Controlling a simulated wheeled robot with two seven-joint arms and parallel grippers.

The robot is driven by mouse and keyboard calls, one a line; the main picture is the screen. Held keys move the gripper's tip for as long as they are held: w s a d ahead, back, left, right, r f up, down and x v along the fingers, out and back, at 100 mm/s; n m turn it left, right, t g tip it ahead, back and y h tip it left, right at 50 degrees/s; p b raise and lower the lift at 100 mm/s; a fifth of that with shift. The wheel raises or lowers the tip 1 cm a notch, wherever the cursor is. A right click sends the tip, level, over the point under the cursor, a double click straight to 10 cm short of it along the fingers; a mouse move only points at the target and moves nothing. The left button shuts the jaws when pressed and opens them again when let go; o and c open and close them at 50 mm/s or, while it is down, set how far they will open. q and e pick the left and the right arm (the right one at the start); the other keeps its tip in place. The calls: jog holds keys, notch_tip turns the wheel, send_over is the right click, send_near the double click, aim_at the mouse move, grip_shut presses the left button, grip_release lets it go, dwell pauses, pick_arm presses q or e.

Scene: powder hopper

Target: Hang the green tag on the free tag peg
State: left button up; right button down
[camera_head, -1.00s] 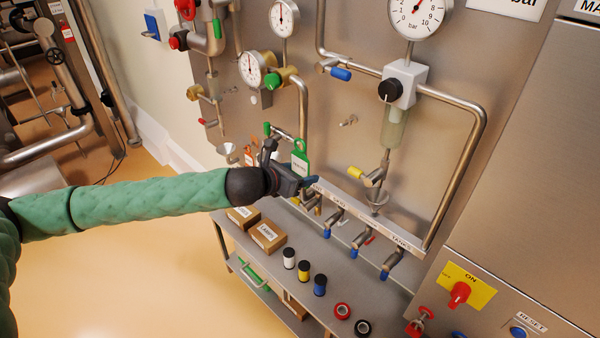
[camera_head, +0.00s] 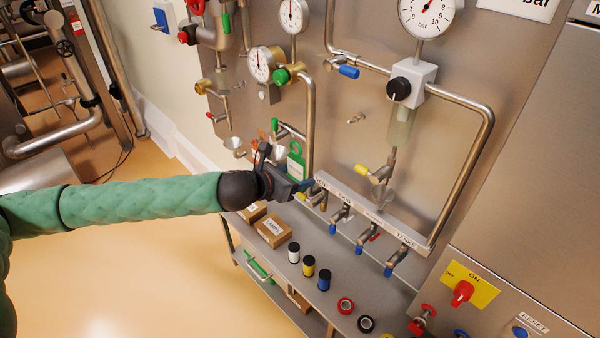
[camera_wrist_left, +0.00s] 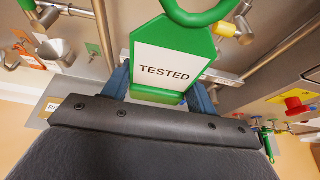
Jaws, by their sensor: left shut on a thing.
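The green tag (camera_head: 296,163) has a white label and a loop at its top. In the left wrist view the tag (camera_wrist_left: 170,62) reads TESTED, and its loop runs out of the top of the picture. My left gripper (camera_head: 300,184) is shut on the tag's lower end, with a blue finger on each side (camera_wrist_left: 160,90). It holds the tag roughly upright in front of the steel panel, left of the valve row. An orange tag (camera_wrist_left: 28,58) shows at the left in the wrist view. I cannot make out which peg is free. My right gripper is not in view.
A bent steel pipe (camera_head: 311,110) and a green-handled valve (camera_head: 275,126) are close to the held tag. A labelled rail (camera_head: 370,211) with blue-handled valves is to the right. Below, a shelf (camera_head: 300,255) carries boxes, small jars and tape rolls.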

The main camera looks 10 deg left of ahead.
pick_arm(q)
jog(key=shift+s+a+p, duration=0.15)
jog(key=shift+s+a, duration=0.4)
jog(key=shift+s, duration=0.2)
jog(key=shift+s+a+p, duration=0.15)
jog(key=shift+s+a, duration=0.4)
jog(key=shift+s, duration=0.15)
